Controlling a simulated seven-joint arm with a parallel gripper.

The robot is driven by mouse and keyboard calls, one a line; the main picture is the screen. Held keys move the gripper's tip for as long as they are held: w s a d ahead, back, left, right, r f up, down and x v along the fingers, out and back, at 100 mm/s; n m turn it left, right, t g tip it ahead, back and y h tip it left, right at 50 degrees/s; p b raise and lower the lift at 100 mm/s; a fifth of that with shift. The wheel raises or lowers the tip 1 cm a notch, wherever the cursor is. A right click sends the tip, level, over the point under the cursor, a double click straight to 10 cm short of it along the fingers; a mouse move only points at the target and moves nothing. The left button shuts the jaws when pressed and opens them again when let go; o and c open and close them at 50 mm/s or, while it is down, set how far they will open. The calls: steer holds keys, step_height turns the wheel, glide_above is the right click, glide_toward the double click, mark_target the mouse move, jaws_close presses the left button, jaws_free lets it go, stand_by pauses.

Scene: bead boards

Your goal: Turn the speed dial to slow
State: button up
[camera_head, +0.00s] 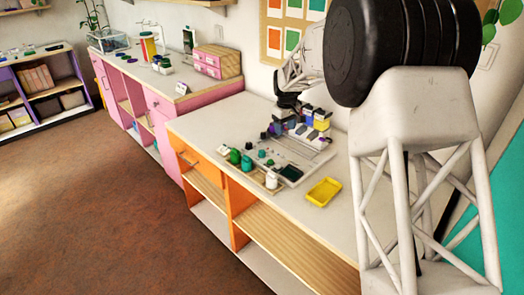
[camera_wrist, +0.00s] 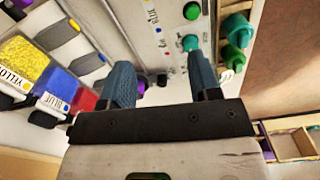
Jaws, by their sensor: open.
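The grey bead board (camera_head: 300,158) lies on the worktop, with knobs and small parts on it. In the wrist view its panel (camera_wrist: 150,30) carries a green knob (camera_wrist: 192,11), a teal knob (camera_wrist: 190,43) and small coloured dots with labels. I cannot read which knob is the speed dial. My gripper (camera_wrist: 160,68) is open, its two blue-grey fingers apart over the panel with nothing between them. The teal knob shows just beside the right fingertip; I cannot tell whether they touch. In the head view my gripper is low over the board's far end, mostly hidden among dark parts.
Bins of yellow beads (camera_wrist: 30,62) and blue beads (camera_wrist: 60,85) stand at the left. Green bottles (camera_wrist: 236,30) stand close at the right. A yellow tray (camera_head: 323,191) sits at the worktop's front right. The worktop's left part (camera_head: 210,120) is clear.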

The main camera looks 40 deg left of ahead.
steer(key=n, duration=0.2)
glide_above(262, 151)
step_height(262, 151, down, 6)
steer(key=shift+r, duration=0.1)
steer(key=shift+f, duration=3.95)
steer(key=c, duration=0.9)
steer(key=shift+c, duration=0.2)
